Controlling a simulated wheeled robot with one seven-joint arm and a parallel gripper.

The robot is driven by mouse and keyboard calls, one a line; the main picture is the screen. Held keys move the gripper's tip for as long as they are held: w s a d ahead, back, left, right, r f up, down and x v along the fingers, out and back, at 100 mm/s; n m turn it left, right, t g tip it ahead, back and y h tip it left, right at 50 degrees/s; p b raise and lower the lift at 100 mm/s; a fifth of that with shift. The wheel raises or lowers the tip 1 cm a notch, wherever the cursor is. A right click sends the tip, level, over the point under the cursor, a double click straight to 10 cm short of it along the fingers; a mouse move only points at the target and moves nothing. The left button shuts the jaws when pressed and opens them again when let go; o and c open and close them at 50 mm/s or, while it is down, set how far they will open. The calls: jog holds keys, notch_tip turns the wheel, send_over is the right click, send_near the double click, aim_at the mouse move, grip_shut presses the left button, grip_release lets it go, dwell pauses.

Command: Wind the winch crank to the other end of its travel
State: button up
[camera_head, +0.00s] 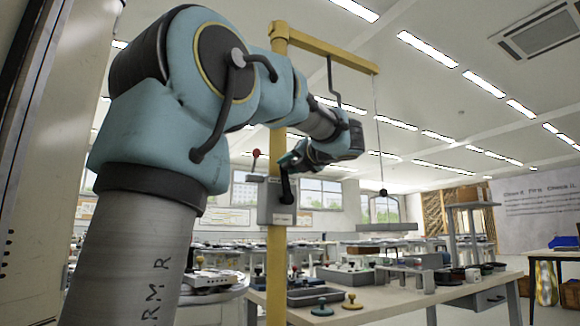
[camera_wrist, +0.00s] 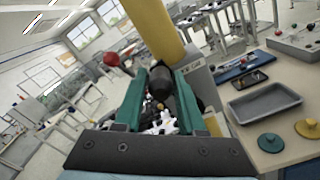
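The winch box (camera_head: 277,203) is fixed to a yellow post (camera_head: 277,270). A black crank (camera_head: 286,188) is on its front, seen partly behind my gripper. My gripper (camera_head: 290,161) is at the upper end of the crank. In the wrist view, the teal fingers of my gripper (camera_wrist: 160,88) stand on both sides of the black crank handle (camera_wrist: 160,80) and look closed on it. A thin cable hangs from the yellow jib, with a dark ball (camera_head: 383,192) at its lower end, above a pale slab (camera_head: 386,227).
A red-knobbed lever (camera_head: 256,154) sticks out left of the post, and also shows in the wrist view (camera_wrist: 111,60). The bench (camera_head: 400,300) below holds a grey tray (camera_head: 314,296), a teal disc (camera_head: 322,310) and a yellow disc (camera_head: 352,305). A shelf stand (camera_head: 470,206) is at right.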

jog(key=o, duration=0.3)
jog(key=v, duration=1.1)
jog(key=shift+w, duration=0.1)
